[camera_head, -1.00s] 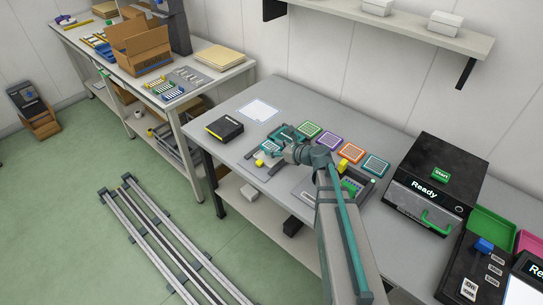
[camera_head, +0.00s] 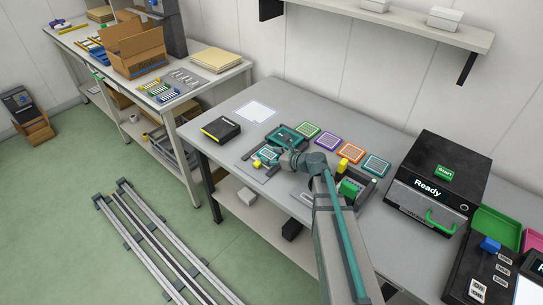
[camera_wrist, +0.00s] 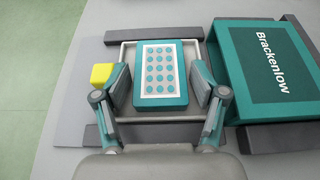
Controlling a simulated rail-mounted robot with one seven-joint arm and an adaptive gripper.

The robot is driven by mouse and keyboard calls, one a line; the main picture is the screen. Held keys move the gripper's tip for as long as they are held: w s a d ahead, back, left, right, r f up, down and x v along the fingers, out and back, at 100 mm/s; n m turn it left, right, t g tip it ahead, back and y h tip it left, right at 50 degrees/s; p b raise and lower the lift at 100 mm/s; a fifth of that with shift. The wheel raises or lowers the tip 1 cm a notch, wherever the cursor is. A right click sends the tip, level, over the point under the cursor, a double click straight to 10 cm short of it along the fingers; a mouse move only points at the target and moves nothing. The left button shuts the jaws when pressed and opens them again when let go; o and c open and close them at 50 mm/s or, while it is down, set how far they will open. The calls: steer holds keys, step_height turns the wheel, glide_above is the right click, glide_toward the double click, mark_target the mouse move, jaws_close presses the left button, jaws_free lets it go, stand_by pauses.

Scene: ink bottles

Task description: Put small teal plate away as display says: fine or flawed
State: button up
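A small teal plate (camera_wrist: 161,74) with a white panel of teal dots lies face up in a shallow pale-rimmed tray (camera_wrist: 158,115) in the wrist view. It also shows near the table's front edge in the head view (camera_head: 268,154). My gripper (camera_wrist: 160,84) is open, with one finger on each side of the plate and a visible gap on both sides. A similar teal plate (camera_head: 376,166) ends the row at the back. The black machine's display (camera_head: 427,188) reads "Ready", with a green "Start" button (camera_head: 444,173) on top.
A teal "Brackenlow" box (camera_wrist: 270,70) stands right beside the tray. A yellow block (camera_wrist: 101,74) sits left of it. Green (camera_head: 308,130), purple (camera_head: 328,142) and orange (camera_head: 351,152) plates line the back. Green (camera_head: 497,228) and pink (camera_head: 530,240) bins stand at far right.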

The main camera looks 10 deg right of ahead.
stand_by(0.5)
steer(key=shift+r, duration=0.2)
steer(key=b+v, duration=0.1)
steer(key=v, duration=1.1)
steer(key=shift+b, duration=0.4)
